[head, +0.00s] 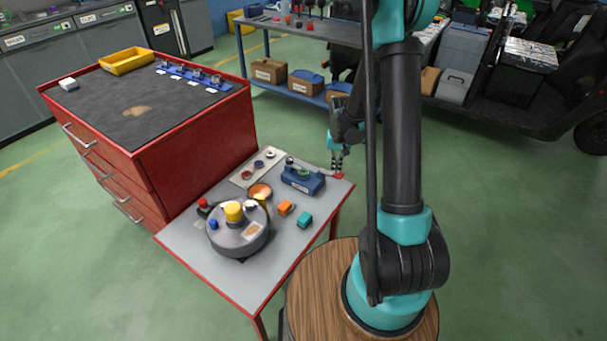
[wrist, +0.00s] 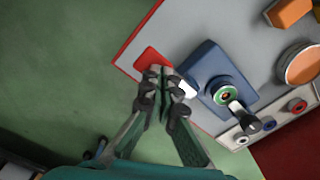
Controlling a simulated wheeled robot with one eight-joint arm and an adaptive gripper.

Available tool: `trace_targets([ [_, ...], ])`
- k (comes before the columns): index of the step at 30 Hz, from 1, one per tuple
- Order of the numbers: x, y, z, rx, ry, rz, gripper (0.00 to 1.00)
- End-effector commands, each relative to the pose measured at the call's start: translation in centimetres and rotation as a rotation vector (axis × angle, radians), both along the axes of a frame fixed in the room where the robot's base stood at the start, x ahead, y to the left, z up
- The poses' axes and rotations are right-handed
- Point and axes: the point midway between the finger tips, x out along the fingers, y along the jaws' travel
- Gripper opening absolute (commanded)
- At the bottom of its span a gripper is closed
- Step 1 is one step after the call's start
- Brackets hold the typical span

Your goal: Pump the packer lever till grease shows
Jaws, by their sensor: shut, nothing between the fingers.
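A blue block-shaped unit, which looks like the packer (head: 303,181), sits near the far right corner of the grey table. It also shows in the wrist view (wrist: 208,72). A green ring (wrist: 225,97) with a small orange centre is on top of it. A dark stub with a round black end (wrist: 252,124) sticks out beside the ring; I cannot tell if this is the lever. A white piece (wrist: 186,89) shows at the unit's near side, beside my fingers. My gripper (head: 336,168) is shut and empty, above the red corner patch, apart from the black end. It also shows in the wrist view (wrist: 163,72).
A round grey device (head: 238,237) with a yellow dome stands on the grey table (head: 190,243). Orange (head: 285,208) and teal (head: 305,219) blocks, a copper-coloured dish (head: 260,192) and a strip of rings (head: 246,175) lie near. A red cabinet (head: 190,130) adjoins the left.

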Motion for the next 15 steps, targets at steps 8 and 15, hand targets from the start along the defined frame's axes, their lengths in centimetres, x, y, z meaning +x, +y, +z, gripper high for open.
trace_targets([
  [8, 0.0, 0.0, 2.2, 0.000, 0.000, 0.000, 0.00],
  [15, 0.0, 0.0, 4.4, 0.000, 0.000, 0.000, 0.00],
])
